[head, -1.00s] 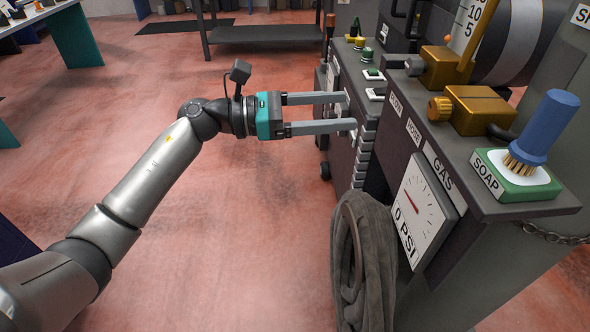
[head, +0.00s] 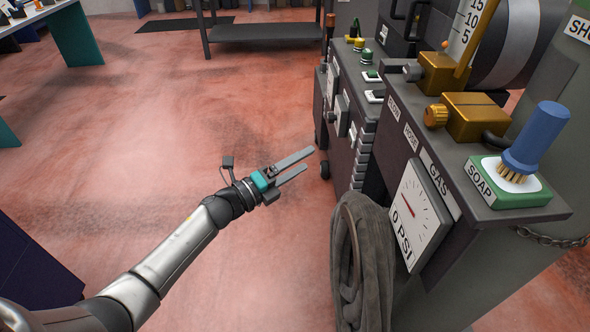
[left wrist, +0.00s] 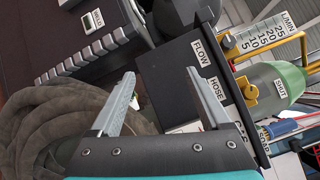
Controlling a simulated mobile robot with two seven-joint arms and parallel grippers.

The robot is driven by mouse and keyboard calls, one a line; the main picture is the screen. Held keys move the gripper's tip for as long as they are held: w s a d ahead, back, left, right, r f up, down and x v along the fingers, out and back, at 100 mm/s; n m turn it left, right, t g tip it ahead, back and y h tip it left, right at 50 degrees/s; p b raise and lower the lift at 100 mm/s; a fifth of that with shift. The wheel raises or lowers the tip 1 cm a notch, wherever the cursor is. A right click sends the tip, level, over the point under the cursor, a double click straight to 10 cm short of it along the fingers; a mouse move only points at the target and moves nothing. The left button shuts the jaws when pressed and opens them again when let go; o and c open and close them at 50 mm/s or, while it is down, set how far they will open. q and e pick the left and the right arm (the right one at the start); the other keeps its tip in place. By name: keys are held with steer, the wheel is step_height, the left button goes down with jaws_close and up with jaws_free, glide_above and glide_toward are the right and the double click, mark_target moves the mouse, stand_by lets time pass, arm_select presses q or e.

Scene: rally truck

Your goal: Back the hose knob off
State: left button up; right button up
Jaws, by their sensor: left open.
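A gold ridged knob (head: 435,115) sits on the left face of a brass block (head: 477,113) on the grey cabinet's top, behind the HOSE label (head: 411,136). A second brass block (head: 443,72) with a grey end piece stands farther back, near the FLOW label (head: 394,106). My left gripper (head: 309,159) is open and empty, out over the floor left of the cabinet and apart from the knob. Its spread fingers also show in the left wrist view (left wrist: 165,78), with the HOSE label (left wrist: 217,90) beyond them. My right gripper is out of view.
A pressure gauge (head: 418,217) reading near 0 PSI and a coiled grey hose (head: 372,265) are on the cabinet's near side. A blue brush (head: 537,140) stands on a green soap tray (head: 510,194) at right.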

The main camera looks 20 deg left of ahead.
arm_select(q)
steer(key=shift+s+a+f+n+y, duration=0.1)
steer(key=shift+a+f+n+y, duration=0.2)
steer(key=shift+f+n, duration=0.35)
steer(key=shift+s+a+f+n+y, duration=0.15)
steer(key=shift+f+n+y, duration=0.3)
steer(key=shift+f, duration=0.25)
steer(key=shift+w, duration=0.1)
